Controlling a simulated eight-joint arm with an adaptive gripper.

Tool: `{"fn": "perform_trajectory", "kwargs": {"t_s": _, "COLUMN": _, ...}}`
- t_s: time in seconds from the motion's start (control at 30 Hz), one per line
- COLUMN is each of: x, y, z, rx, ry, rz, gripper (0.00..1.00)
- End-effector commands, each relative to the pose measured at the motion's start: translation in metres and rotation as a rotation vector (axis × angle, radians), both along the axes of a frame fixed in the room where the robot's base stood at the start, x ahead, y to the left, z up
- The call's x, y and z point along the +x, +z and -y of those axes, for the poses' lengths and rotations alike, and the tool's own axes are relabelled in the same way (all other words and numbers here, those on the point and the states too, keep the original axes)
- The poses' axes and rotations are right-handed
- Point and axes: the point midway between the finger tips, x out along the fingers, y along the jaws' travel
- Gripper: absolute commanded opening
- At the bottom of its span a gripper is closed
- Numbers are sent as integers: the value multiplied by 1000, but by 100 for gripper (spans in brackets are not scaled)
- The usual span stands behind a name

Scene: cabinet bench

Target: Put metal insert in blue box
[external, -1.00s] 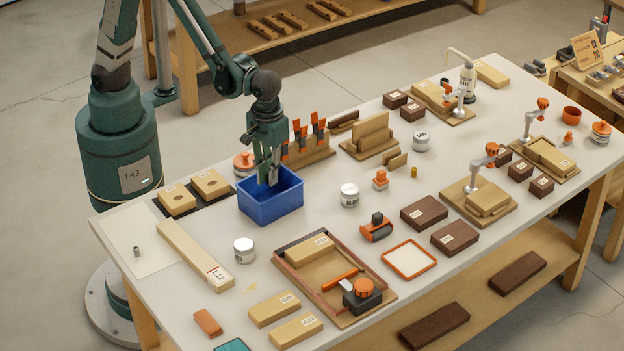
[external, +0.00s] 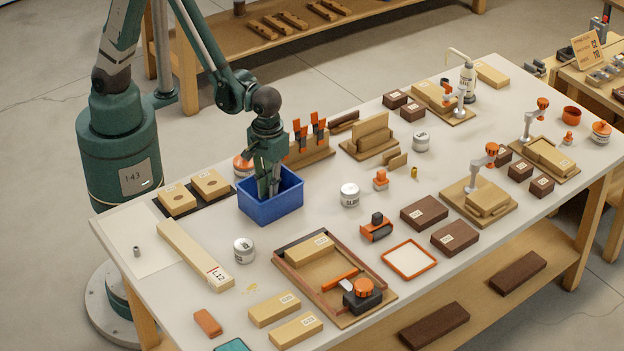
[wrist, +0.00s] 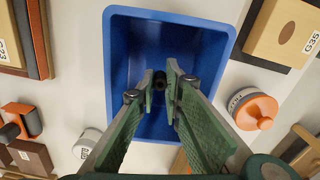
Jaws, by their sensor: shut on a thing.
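The blue box (external: 270,208) stands on the bench in front of my arm, and it fills the middle of the wrist view (wrist: 215,45). My gripper (external: 268,191) points down into the box's opening, its fingertips partly hidden by the near wall. In the wrist view my gripper (wrist: 160,85) has its two green fingers close together around a small dark cylindrical piece, which looks like a metal insert (wrist: 159,79). The box floor shows no other thing. Another small grey metal cylinder (external: 136,251) stands on the white sheet at the left.
Wooden blocks (external: 177,199) on a dark strip lie left of the box. An orange-lidded jar (external: 243,164) stands close behind it, and a rack with orange-handled tools (external: 308,150) is behind right. White jars (external: 349,195) stand nearby. The bench just right of the box is clear.

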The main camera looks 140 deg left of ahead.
Motion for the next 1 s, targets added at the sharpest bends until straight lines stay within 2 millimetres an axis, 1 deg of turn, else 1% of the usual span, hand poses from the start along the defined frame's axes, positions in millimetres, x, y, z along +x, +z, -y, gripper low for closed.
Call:
{"fn": "perform_trajectory", "kwargs": {"t_s": 0.1, "x": 1, "y": -14, "z": 0, "rx": 0, "ry": 0, "rz": 0, "gripper": 0}}
{"fn": "perform_trajectory", "kwargs": {"t_s": 0.27, "x": 0, "y": -24, "z": 0, "rx": 0, "ry": 0, "rz": 0, "gripper": 0}}
{"fn": "perform_trajectory", "kwargs": {"t_s": 0.77, "x": 0, "y": -30, "z": 0, "rx": 0, "ry": 0, "rz": 0, "gripper": 0}}
{"fn": "perform_trajectory", "kwargs": {"t_s": 0.8, "x": 0, "y": -30, "z": 0, "rx": 0, "ry": 0, "rz": 0, "gripper": 11}}
{"fn": "perform_trajectory", "kwargs": {"t_s": 0.9, "x": 0, "y": -29, "z": 0, "rx": 0, "ry": 0, "rz": 0, "gripper": 25}}
{"fn": "perform_trajectory", "kwargs": {"t_s": 1.0, "x": 0, "y": -29, "z": 0, "rx": 0, "ry": 0, "rz": 0, "gripper": 25}}
